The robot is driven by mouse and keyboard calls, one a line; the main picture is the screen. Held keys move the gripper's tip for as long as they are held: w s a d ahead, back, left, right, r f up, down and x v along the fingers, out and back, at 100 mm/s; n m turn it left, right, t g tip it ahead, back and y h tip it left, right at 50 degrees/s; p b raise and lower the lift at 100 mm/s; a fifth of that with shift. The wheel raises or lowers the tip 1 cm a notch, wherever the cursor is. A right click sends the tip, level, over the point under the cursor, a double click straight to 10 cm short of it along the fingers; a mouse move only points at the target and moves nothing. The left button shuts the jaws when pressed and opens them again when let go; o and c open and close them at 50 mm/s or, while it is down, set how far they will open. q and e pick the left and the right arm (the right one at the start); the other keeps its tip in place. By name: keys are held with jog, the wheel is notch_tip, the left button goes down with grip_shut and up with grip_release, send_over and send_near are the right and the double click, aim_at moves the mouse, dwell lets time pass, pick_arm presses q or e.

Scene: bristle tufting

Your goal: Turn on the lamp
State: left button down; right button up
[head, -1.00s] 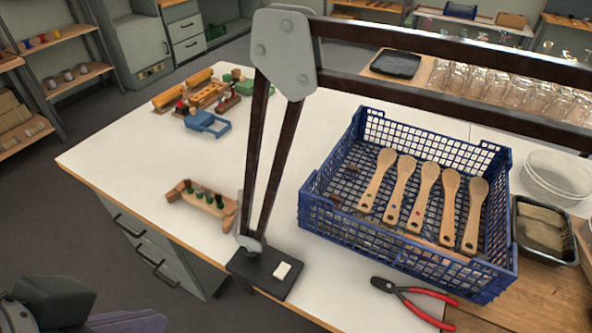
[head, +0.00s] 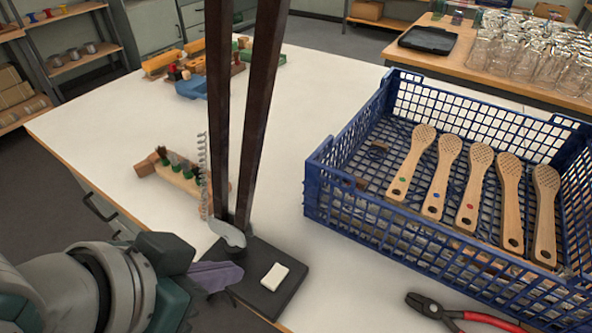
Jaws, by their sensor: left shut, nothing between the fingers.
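The lamp's dark twin-bar arm (head: 262,110) rises from a black base (head: 290,258) at the front edge of the white table. A cream rocker switch (head: 274,276) sits on top of the base. The lamp's head is out of the picture, so I cannot tell if it is lit. My left gripper (head: 236,273) comes in from the lower left, shut and empty. Its purple fingertips are just left of the switch, by the base's left edge; I cannot tell whether they touch the base. My right gripper is not in view.
A blue crate (head: 330,193) with several wooden brushes (head: 442,178) stands to the right. Red-handled pliers (head: 470,317) lie in front of it. A wooden block with green bristle tufts (head: 180,178) is behind the base. Wooden toys (head: 205,85) are at the back.

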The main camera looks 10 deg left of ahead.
pick_arm(q)
jog(key=b, duration=0.4)
send_over(269, 283)
jog(key=f, duration=0.5)
jog(key=s+f, duration=0.1)
jog(key=f, duration=0.2)
jog(key=shift+a, duration=0.1)
notch_tip(269, 283, down, 3)
jog(key=shift+s+a+f+b, duration=0.1)
jog(key=shift+s+f+b, duration=0.05)
jog(key=shift+b, duration=0.15)
jog(key=shift+f, duration=0.3)
jog(key=shift+s+f, duration=0.15)
jog(key=shift+f, duration=0.3)
jog(key=shift+r, duration=0.2)
